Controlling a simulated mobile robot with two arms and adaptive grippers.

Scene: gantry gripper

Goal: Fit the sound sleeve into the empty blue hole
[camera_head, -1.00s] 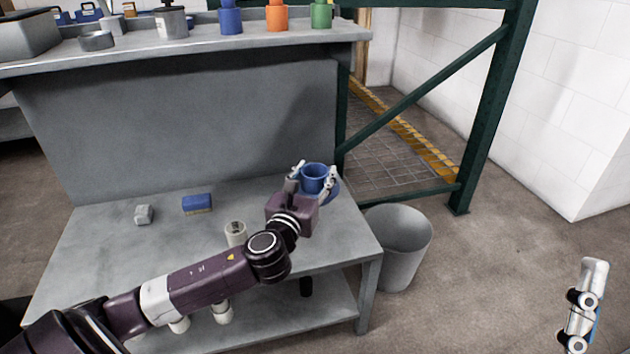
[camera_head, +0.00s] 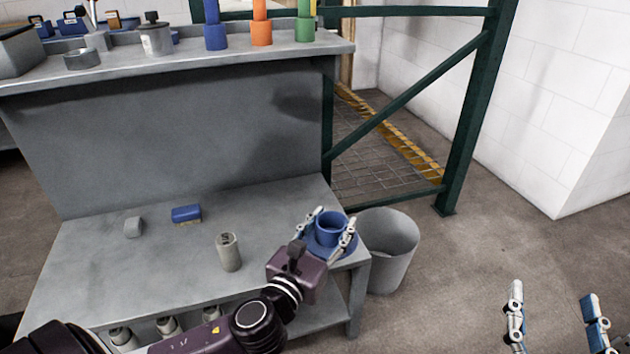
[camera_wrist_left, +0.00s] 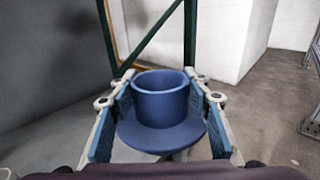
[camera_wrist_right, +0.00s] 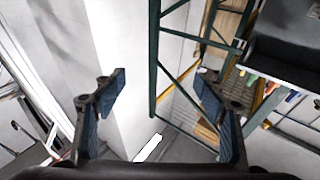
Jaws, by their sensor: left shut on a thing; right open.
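My left gripper (camera_head: 331,229) is shut on a blue flanged sleeve (camera_head: 331,223), one finger on each side, at the right end of the grey workbench. The left wrist view shows the sleeve (camera_wrist_left: 160,97) upright between the finger pads, its round opening up and a wide flange (camera_wrist_left: 160,137) below. I cannot tell whether it touches the bench. My right gripper (camera_head: 556,312) is open and empty, low at the right; its parted fingers show in the right wrist view (camera_wrist_right: 165,90). I cannot make out an empty blue hole.
A grey sleeve (camera_head: 228,252), a blue block (camera_head: 186,214) and a small grey piece (camera_head: 133,227) are on the bench (camera_head: 110,270). Blue (camera_head: 215,36), orange (camera_head: 261,32) and green (camera_head: 304,28) pieces stand on the upper shelf. A grey bin (camera_head: 389,255) stands right of the bench.

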